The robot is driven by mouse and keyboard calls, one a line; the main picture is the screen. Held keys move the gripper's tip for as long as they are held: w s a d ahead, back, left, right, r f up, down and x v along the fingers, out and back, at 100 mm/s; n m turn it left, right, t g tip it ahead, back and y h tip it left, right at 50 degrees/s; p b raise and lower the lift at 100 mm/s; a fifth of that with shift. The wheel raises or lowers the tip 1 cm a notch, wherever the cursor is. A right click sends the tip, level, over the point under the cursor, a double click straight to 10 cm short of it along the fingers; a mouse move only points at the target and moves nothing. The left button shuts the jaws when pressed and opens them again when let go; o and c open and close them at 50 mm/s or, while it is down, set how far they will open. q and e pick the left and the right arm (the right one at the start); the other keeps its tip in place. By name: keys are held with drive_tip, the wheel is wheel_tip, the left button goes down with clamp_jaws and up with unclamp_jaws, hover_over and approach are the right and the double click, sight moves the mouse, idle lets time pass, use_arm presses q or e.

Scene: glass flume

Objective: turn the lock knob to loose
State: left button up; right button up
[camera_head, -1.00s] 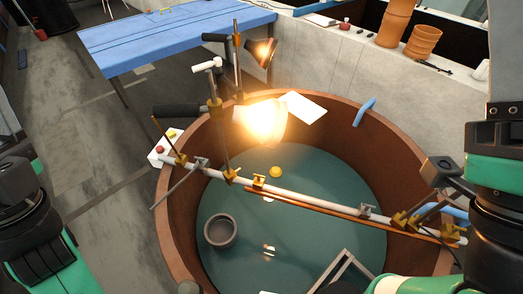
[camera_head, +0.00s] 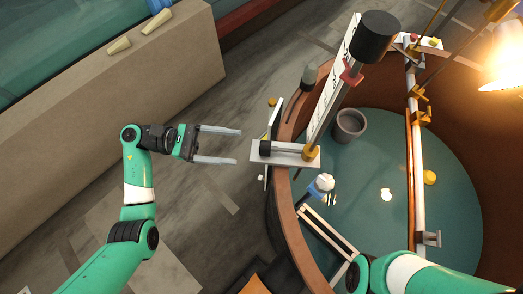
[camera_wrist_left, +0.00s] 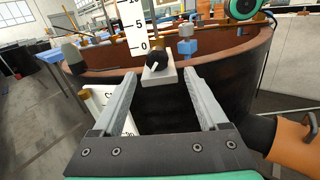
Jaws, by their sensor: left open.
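The lock knob (camera_head: 265,148) is a small black knob on the outer end of a pale grey bracket at the tank rim. It also shows in the left wrist view as a black knob (camera_wrist_left: 156,61) with a white pointer line. My left gripper (camera_head: 238,147) is open and empty, its two fingers level and pointing at the knob, with a gap before it. In the left wrist view the knob lies beyond and between the open fingers (camera_wrist_left: 158,77). Loose and lock markings are not readable. My right gripper is out of view; only part of its arm shows.
A white scale board (camera_head: 335,75) with a dark cylinder on top rises by the bracket (camera_head: 290,158). The brown round tank (camera_head: 290,215) holds water, a grey pot (camera_head: 350,124) and a rail. A glowing lamp (camera_head: 505,65) is at right. Floor around my left arm is clear.

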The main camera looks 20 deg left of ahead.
sight(276, 149)
use_arm(q)
drive_tip(key=x, duration=0.4)
drive_tip(key=p+x, duration=0.1)
drive_tip(key=x, duration=0.6)
drive_tip(key=shift+w+d+r, duration=0.1)
drive_tip(key=shift+w+d, duration=0.2)
drive_tip(key=shift+w, duration=0.1)
clamp_jaws()
drive_tip(key=shift+n, duration=1.4)
unclamp_jaws()
